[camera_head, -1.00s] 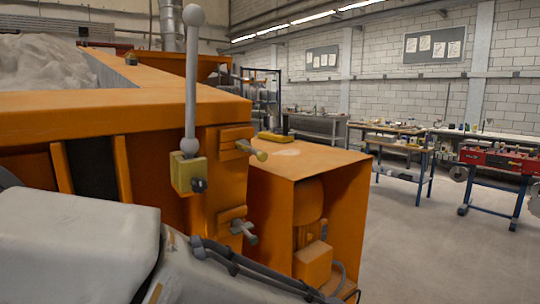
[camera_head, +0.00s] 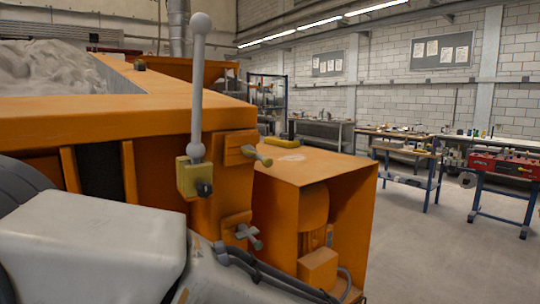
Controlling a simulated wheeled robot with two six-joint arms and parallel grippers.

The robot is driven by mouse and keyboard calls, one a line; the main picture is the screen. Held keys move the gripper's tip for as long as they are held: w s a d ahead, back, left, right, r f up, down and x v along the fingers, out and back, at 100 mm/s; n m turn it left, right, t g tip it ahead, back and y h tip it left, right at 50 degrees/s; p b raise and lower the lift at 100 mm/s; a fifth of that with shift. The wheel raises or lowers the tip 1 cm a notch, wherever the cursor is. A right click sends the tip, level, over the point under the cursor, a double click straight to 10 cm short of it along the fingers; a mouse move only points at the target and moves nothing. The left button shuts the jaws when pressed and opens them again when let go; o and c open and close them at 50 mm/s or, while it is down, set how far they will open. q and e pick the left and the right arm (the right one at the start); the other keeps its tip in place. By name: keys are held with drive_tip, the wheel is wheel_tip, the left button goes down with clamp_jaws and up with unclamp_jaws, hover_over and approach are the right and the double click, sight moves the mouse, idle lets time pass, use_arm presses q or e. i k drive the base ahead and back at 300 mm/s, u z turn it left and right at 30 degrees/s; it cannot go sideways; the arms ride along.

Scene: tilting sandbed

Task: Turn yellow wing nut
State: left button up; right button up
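The yellow wing nut (camera_head: 264,160) sticks out to the right from an orange block on the upper corner of the orange sandbed frame (camera_head: 110,115). Below it, a grey wing nut (camera_head: 249,236) is on a second orange block. A grey lever with ball ends (camera_head: 196,90) stands upright in a yellow block (camera_head: 195,178) to the left of the yellow wing nut. Neither of my grippers shows. A pale link of my own arm fills the lower left and hides the lower part of the frame.
An orange box (camera_head: 315,167) with an open side stands just right of the wing nuts, with a yellow piece (camera_head: 281,141) behind its top. Grey sand (camera_head: 50,65) lies in the bed. Workbenches (camera_head: 408,150) stand farther back; the floor (camera_head: 435,265) at right is clear.

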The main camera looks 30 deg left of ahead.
sight(248, 151)
drive_tip(key=z, duration=0.7)
drive_tip(key=i, duration=3.75)
drive_tip(key=u, duration=4.8)
